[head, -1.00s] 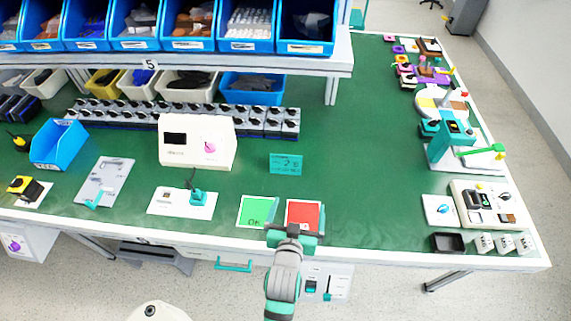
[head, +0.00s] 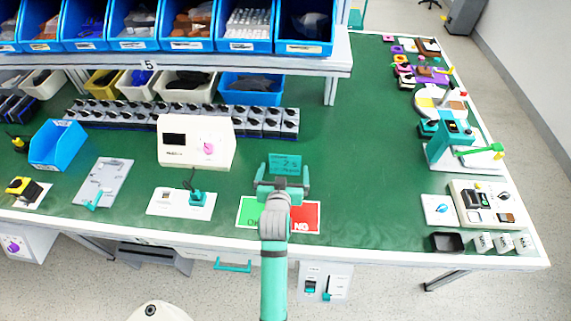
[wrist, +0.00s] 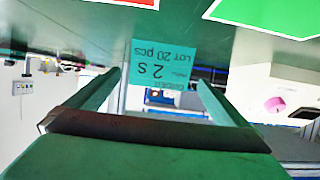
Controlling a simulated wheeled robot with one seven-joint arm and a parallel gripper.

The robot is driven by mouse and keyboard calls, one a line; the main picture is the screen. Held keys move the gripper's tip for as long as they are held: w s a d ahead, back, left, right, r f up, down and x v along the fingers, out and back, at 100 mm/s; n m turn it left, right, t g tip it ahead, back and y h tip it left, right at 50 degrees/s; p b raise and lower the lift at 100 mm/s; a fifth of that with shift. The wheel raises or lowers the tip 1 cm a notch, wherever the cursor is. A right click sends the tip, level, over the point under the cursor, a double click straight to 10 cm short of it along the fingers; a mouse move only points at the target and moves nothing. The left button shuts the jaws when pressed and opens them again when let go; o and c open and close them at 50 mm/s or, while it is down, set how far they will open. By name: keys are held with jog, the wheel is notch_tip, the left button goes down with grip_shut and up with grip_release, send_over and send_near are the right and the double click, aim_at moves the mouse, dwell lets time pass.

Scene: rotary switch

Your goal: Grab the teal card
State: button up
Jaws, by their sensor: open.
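In the wrist view the teal card (wrist: 163,64) shows upside down, with dark print reading "2 S" and "LOT 20 pcs". My gripper (head: 283,183) is just on the near side of the card, its fingers spread about as wide as the card. In the wrist view my gripper (wrist: 160,95) is open and empty, with the card ahead between the fingertips. I cannot tell its exact height above the mat.
A green OK card (head: 246,212) and a red NG card (head: 306,219) lie under and beside my arm. The white box (head: 197,143) stands to the left, and a row of black-knobbed switches (head: 250,122) runs behind.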

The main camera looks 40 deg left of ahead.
aim_at(285, 162)
jog(key=shift+x, duration=2.35)
jog(key=c, duration=0.9)
